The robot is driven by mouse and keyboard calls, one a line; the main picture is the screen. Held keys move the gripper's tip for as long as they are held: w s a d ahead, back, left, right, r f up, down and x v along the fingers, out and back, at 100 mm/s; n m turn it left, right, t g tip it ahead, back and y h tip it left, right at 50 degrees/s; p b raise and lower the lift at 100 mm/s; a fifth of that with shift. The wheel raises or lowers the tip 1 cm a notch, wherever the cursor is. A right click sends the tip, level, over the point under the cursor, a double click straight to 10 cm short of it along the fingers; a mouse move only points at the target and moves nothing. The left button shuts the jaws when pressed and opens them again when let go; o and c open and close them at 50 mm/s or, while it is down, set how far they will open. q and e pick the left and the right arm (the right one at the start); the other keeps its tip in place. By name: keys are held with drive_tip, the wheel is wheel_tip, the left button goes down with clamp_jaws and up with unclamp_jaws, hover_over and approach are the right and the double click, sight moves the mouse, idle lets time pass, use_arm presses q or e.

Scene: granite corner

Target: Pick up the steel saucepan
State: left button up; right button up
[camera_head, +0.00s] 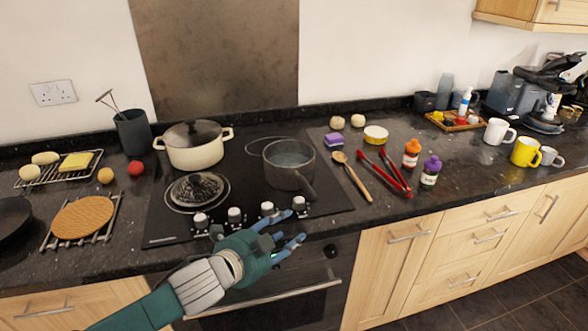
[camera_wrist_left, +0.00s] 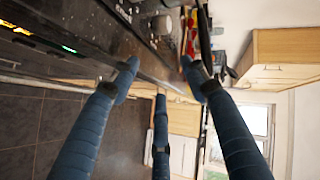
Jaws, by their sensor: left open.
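The steel saucepan (camera_head: 289,178) is a grey, open pot. My right gripper is not in view.
Several knobs (camera_head: 235,215) line the hob's front. A wooden spoon (camera_head: 352,178) and red tongs (camera_head: 386,173) lie to the right.

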sight(303, 186)
use_arm(q)
drive_tip(key=w+a+r+m+h, duration=0.1)
drive_tip(key=w+a+r+m, duration=0.1)
drive_tip(key=w+r+m, duration=0.3)
drive_tip(key=w+d, duration=0.1)
drive_tip(key=w+d+p, duration=0.1)
drive_tip(key=w+d, duration=0.2)
drive_tip(key=shift+f, duration=0.35)
drive_tip(key=p+x, duration=0.1)
drive_tip(key=x, duration=0.2)
drive_tip(key=shift+w+d+r, duration=0.1)
drive_tip(key=shift+w+d, duration=0.1)
drive_tip(key=shift+d, duration=0.05)
drive_tip(key=shift+w+d+f, duration=0.25)
drive_tip(key=shift+w, duration=0.15)
drive_tip(key=shift+s+a, duration=0.1)
drive_tip(key=c, duration=0.3)
clamp_jaws()
